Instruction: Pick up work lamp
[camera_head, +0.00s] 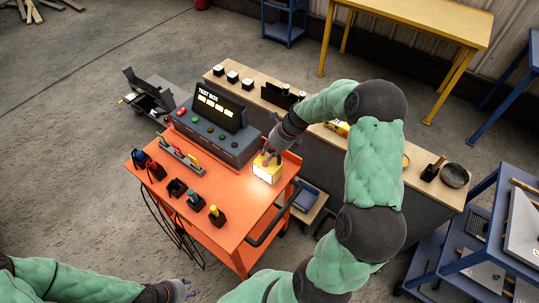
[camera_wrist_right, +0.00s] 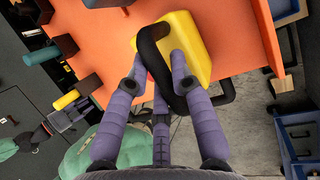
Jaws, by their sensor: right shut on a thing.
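The work lamp (camera_head: 266,171) is a yellow box with a glowing white face, at the right part of the orange cart top (camera_head: 190,222). In the right wrist view the lamp's yellow body (camera_wrist_right: 194,45) and its black loop handle (camera_wrist_right: 150,50) show. My right gripper (camera_head: 273,152) is above the lamp, and in the wrist view its purple fingers (camera_wrist_right: 160,82) are shut on the handle. I cannot tell whether the lamp touches the cart top. My left gripper (camera_head: 184,289) is low at the bottom edge, away from the lamp; its finger opening is unclear.
The test box (camera_head: 213,130) with its lit display stands just left of the lamp. Several small holders with tools, including a yellow-handled one (camera_head: 216,215), line the cart's left side. A black rail (camera_head: 275,216) edges the cart's right side. A wooden-topped bench (camera_head: 435,187) stands behind.

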